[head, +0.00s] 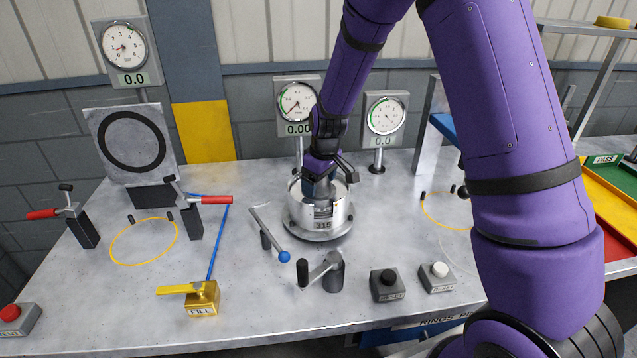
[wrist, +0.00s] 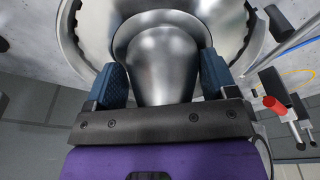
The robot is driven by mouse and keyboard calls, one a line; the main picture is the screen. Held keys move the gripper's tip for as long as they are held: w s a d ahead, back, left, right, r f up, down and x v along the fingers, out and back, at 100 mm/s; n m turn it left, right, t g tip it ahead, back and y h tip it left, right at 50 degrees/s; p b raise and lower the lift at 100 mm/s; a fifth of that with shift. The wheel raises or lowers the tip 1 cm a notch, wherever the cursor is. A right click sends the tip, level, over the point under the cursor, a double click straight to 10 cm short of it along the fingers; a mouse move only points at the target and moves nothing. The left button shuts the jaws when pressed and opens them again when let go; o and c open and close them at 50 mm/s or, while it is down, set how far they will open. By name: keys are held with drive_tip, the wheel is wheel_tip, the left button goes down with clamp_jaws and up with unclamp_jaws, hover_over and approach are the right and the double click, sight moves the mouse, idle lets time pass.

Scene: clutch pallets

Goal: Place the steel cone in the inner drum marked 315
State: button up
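The steel drum marked 315 (head: 323,224) stands on a round base on the bench in the head view. My gripper (head: 318,190) points down into its open top. In the wrist view, the shiny steel cone (wrist: 163,60) lies between the two blue fingers of my gripper (wrist: 163,82). The fingers are on both sides of the cone and appear to touch it. The drum's rim (wrist: 92,25) shows around the cone's wide end. The cone is hidden in the head view, and whether it rests on the drum's floor cannot be told.
A lever with a blue knob (head: 284,256) and a dark crank (head: 333,272) stand just in front of the drum. A yellow FILL lever (head: 202,298), red-handled clamps (head: 216,199) and button boxes (head: 387,285) stand around. Gauges (head: 297,103) rise behind.

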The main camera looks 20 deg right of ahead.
drive_tip(key=shift+o, duration=0.5)
drive_tip(key=shift+s+f, duration=0.25)
drive_tip(key=shift+f, duration=0.05)
drive_tip(key=shift+a, duration=0.15)
drive_tip(key=shift+s, duration=0.1)
drive_tip(key=r, duration=0.7)
drive_tip(key=s+d+r, duration=0.1)
drive_tip(key=r, duration=0.3)
drive_tip(key=s+d+r+m+t, duration=0.2)
drive_tip(key=s+d+r+m, duration=0.15)
drive_tip(key=s+r, duration=1.1)
drive_tip(key=s+d+r+m, duration=0.1)
drive_tip(key=s+r, duration=0.1)
drive_tip(key=s, duration=0.6)
drive_tip(key=s+d+r+m+t+h, duration=0.1)
drive_tip(key=s+m, duration=0.1)
drive_tip(key=s, duration=0.7)
drive_tip(key=shift+d+r+t, duration=0.3)
drive_tip(key=shift+r, duration=0.05)
